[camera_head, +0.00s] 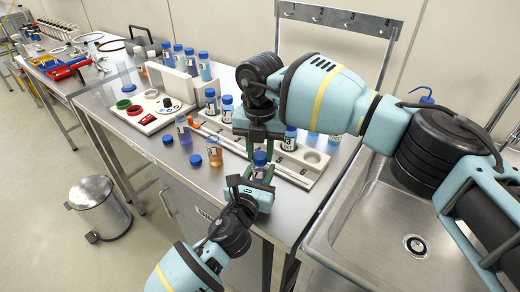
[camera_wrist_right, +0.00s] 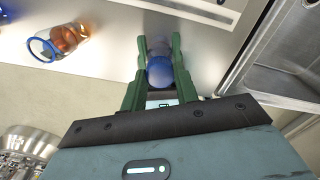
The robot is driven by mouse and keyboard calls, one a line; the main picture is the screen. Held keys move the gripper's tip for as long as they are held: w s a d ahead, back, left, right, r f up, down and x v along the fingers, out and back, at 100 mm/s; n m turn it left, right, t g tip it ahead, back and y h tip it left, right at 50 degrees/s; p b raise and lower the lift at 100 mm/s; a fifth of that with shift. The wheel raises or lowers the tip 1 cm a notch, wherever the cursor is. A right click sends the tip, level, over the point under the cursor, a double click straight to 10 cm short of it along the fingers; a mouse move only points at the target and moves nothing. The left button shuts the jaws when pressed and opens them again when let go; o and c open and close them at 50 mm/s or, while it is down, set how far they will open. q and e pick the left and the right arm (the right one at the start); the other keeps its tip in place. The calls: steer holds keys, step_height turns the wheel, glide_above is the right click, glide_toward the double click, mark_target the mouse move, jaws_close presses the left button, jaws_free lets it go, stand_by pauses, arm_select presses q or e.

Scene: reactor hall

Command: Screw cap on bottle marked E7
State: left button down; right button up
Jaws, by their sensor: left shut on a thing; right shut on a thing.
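A small bottle (camera_head: 258,173) stands upright near the front edge of the bench with a blue cap (camera_head: 260,158) at its top. My left gripper (camera_head: 260,171) comes from the front and is shut on the bottle. My right gripper (camera_head: 261,150) points down from above and is shut on the cap; its green fingers (camera_wrist_right: 160,62) flank the cap (camera_wrist_right: 159,72) in the right wrist view. The cap and bottle neck look in line, but I cannot tell how far the cap is seated. The bottle's marking is not readable.
An amber bottle (camera_head: 214,154) stands left of my grippers and shows in the right wrist view (camera_wrist_right: 70,39). Blue caps (camera_head: 196,160) lie nearby. Several capped bottles stand behind, along a white rack (camera_head: 311,157). A sink (camera_head: 370,222) is right; a bin (camera_head: 100,210) stands on the floor.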

steer(key=m, duration=0.7)
steer(key=o, duration=1.1)
steer(key=shift+o, duration=0.2)
step_height(320, 180, up, 12)
arm_select(q)
steer(key=c, duration=0.9)
jaws_free()
steer(key=shift+s, duration=0.1)
